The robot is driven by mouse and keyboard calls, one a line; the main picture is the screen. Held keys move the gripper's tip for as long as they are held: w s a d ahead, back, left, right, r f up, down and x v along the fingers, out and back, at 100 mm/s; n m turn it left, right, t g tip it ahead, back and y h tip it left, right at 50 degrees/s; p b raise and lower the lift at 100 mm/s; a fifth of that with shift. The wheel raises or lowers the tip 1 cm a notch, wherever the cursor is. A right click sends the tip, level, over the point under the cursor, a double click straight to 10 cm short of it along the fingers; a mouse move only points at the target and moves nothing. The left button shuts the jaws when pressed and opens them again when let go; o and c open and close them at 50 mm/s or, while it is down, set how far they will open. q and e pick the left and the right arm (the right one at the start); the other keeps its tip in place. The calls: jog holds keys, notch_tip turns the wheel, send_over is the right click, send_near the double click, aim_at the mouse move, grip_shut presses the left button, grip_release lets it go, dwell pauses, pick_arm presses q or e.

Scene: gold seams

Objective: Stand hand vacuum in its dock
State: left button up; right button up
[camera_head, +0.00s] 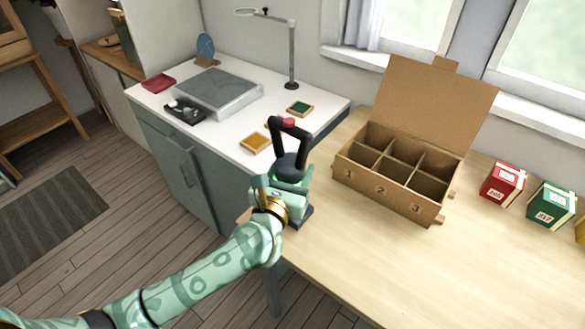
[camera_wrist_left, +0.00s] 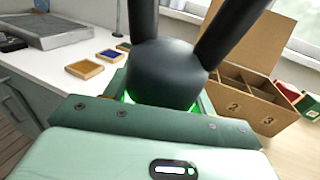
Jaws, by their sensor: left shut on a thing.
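The hand vacuum (camera_head: 291,160) is black with a looped handle and a red patch on top. It stands roughly upright, handle up, at the left end of the wooden table. My left gripper (camera_head: 288,182) is shut on it low on its body. In the left wrist view the dark vacuum body (camera_wrist_left: 165,75) rises just beyond my left gripper (camera_wrist_left: 165,103), with a green glow at its lower edge. A dark base (camera_head: 301,215), apparently the dock, shows below the gripper, mostly hidden by my arm. I cannot tell whether the vacuum touches it. My right gripper is out of view.
An open cardboard box (camera_head: 385,195) with numbered compartments stands right of the vacuum. Red (camera_head: 502,183) and green (camera_head: 551,204) boxes are farther right. A white counter (camera_head: 228,131) at left holds small trays and a lamp (camera_head: 291,60). The front of the wooden table (camera_head: 400,265) is clear.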

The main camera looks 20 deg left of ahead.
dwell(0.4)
pick_arm(q)
jog(key=o, duration=1.6)
jog(key=shift+c, duration=0.2)
jog(key=shift+s, duration=0.15)
jog(key=s+p, duration=0.1)
jog(key=s, duration=0.6)
jog(key=shift+s, duration=0.35)
jog(key=shift+a, duration=0.1)
